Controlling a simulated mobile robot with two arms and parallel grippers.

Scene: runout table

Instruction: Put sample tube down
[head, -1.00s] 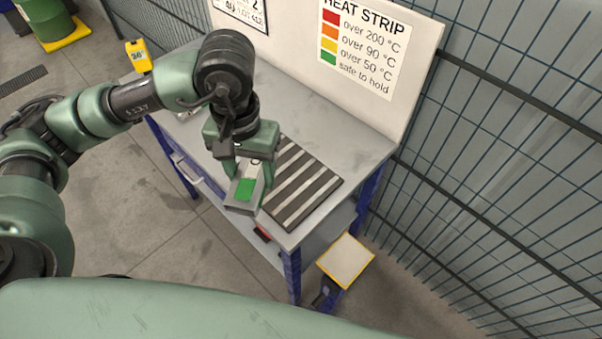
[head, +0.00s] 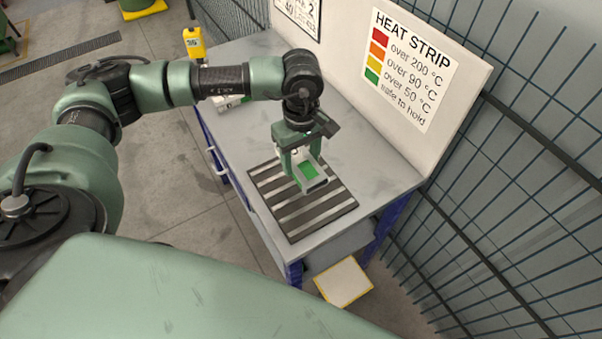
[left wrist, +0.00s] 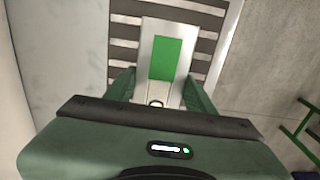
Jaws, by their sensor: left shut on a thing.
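The sample tube (head: 309,172) is a grey metal piece with a bright green patch on its face. It also shows in the left wrist view (left wrist: 147,50), pointing away from my gripper. My left gripper (head: 301,163) is shut on its near end, with a finger on each side in the left wrist view (left wrist: 160,92). The tube is over the far part of a dark slatted rack (head: 290,217) with pale strips, which lies on the table. I cannot tell whether the tube touches the rack. My right gripper is not in view.
The grey table (head: 352,152) has clear room behind and right of the rack. A white back panel (head: 345,75) carries a heat strip chart (head: 408,68). A yellow block (head: 194,44) stands at the table's far left. A wire fence (head: 520,170) runs along the right.

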